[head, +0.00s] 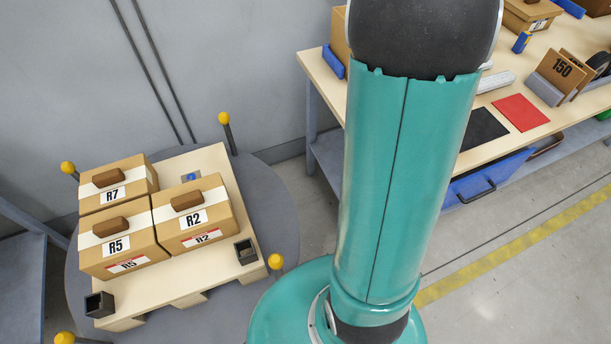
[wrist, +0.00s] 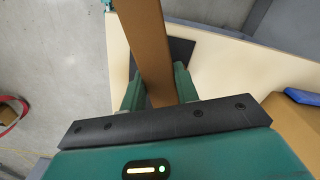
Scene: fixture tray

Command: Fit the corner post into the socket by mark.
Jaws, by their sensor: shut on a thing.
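In the wrist view, my gripper (wrist: 157,88) is shut on a long brown corner post (wrist: 145,40). The post runs up out of the picture, and its far end is not shown. In the head view the gripper and post are not seen; my arm fills the middle. Two dark square sockets sit on the pale pallet (head: 258,268): one at the front left corner (head: 99,305), one at the right corner (head: 245,251). A small blue patch (head: 191,177) shows near the pallet's far corner, partly hidden by cartons; I cannot tell if a socket is there.
Cartons R7 (head: 125,178), R5 (head: 120,245) and R2 (head: 195,215) stand on the pallet, with brown pieces on top. Yellow-tipped poles (head: 228,130) surround it. The workbench (head: 322,75) at right holds a black mat (head: 482,130), a red mat (head: 521,112) and boxes.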

